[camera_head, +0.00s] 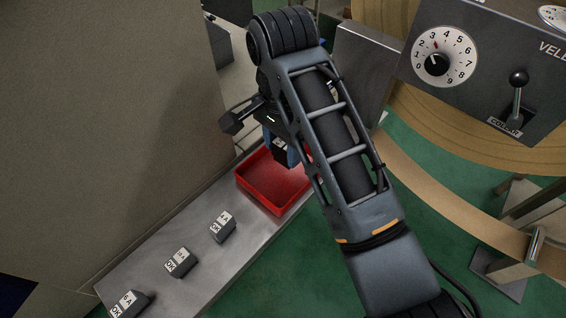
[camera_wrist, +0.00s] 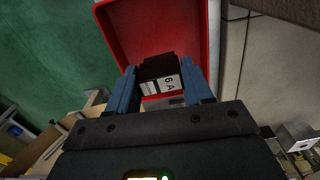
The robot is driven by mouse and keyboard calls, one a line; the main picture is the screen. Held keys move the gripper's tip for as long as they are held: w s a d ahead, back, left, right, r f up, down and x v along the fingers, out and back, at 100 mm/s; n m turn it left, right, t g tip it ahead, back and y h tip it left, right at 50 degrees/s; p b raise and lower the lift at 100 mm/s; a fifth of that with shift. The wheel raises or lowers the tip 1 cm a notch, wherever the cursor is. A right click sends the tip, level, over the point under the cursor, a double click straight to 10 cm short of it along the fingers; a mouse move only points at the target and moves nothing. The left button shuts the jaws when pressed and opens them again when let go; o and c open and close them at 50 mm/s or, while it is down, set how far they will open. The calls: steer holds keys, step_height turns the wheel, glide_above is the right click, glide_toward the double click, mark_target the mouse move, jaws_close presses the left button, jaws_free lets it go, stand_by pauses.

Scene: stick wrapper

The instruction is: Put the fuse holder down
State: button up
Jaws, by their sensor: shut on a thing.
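My gripper (camera_wrist: 163,85) is shut on a dark fuse holder (camera_wrist: 158,68) with a white label reading "6 A". In the wrist view, the fuse holder sits between the two blue fingers, with the red tray (camera_wrist: 205,30) behind it. In the head view, my gripper (camera_head: 279,150) and the held fuse holder (camera_head: 280,146) are over the far part of the red tray (camera_head: 262,204), partly hidden by my arm. The visible floor of the tray is empty. I cannot tell how high the fuse holder is above it.
Three dark blocks with white labels (camera_head: 222,226) (camera_head: 180,262) (camera_head: 128,304) stand in a row on the grey metal ledge (camera_head: 210,268). A beige wall (camera_head: 110,120) rises along its left. A panel with a dial (camera_head: 438,58) and lever (camera_head: 518,82) is at the upper right.

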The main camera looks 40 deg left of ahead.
mark_target(283, 159)
step_height(283, 159, down, 2)
steer(key=shift+a+f+b, duration=0.1)
steer(key=shift+b, duration=0.55)
steer(key=shift+f+p, duration=0.3)
steer(key=shift+f, duration=0.6)
steer(key=o, duration=1.2)
step_height(283, 159, up, 10)
steer(key=p, duration=0.5)
steer(key=shift+p, duration=0.3)
steer(key=shift+r, duration=1)
